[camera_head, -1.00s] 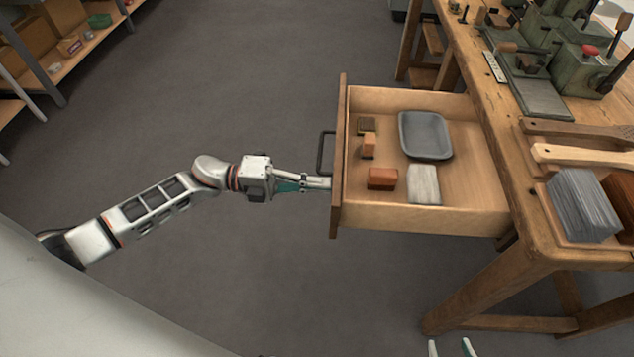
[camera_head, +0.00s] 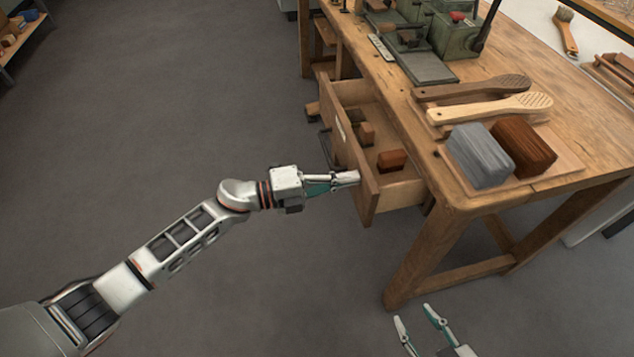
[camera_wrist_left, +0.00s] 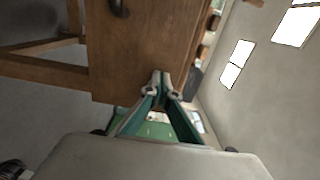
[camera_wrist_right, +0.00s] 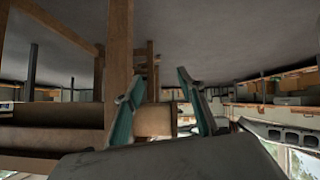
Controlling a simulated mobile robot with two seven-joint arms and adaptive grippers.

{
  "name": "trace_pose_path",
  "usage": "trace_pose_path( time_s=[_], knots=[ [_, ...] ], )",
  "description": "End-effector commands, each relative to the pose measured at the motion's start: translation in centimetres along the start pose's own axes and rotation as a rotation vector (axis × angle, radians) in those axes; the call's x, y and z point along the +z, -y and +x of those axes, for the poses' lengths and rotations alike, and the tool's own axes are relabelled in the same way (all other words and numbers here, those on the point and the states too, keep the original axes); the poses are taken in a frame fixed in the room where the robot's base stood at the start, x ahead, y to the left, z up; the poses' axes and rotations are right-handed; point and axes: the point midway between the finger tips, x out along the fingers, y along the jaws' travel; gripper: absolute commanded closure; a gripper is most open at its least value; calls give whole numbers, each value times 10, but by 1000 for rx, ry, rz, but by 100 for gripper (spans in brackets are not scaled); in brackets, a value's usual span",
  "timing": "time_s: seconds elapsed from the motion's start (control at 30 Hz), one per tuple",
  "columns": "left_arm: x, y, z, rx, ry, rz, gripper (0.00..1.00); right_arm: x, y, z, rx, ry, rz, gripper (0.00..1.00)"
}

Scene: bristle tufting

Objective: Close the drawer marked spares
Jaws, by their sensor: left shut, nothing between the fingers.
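A wooden drawer (camera_head: 402,194) stands partly open under the left side of the workbench. Its front panel (camera_head: 362,186) carries a dark handle (camera_head: 325,142) and a pale label (camera_head: 340,131), too small to read. A reddish-brown block (camera_head: 392,160) and a small wooden block (camera_head: 366,133) show inside; the rear is hidden under the bench top. My left gripper (camera_head: 352,178) is shut and empty, its tips at the panel's near end. The left wrist view shows the tips (camera_wrist_left: 160,78) against or very close to the panel (camera_wrist_left: 140,45). My right gripper (camera_head: 415,314) is open and empty, low near the bench.
The workbench (camera_head: 385,60) holds a green machine (camera_head: 425,65), two wooden brush handles (camera_head: 490,108), and a grey and a brown bristle block (camera_head: 480,155) on a board. A bench leg (camera_head: 418,258) stands just beyond my right gripper. The floor left of the drawer is clear.

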Motion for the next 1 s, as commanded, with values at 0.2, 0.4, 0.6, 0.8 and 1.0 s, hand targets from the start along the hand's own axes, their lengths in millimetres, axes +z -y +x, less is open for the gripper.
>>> trace_pose_path(
  time_s=[0.2,0.4,0.6,0.8,1.0],
  knots=[
    [-1,-3,59,-1,-2,-5,100,3,3,2,-6,2,2,61],
    [-1,-4,100,0,-1,-5,100,-2,4,3,-10,-8,4,61],
    [-1,-3,126,1,-1,-4,100,-2,4,4,-13,-10,4,61],
    [0,-2,138,1,0,-2,100,-8,5,4,-14,-23,6,61],
    [0,0,140,0,1,0,100,-12,4,6,-14,-31,6,61]
  ],
)
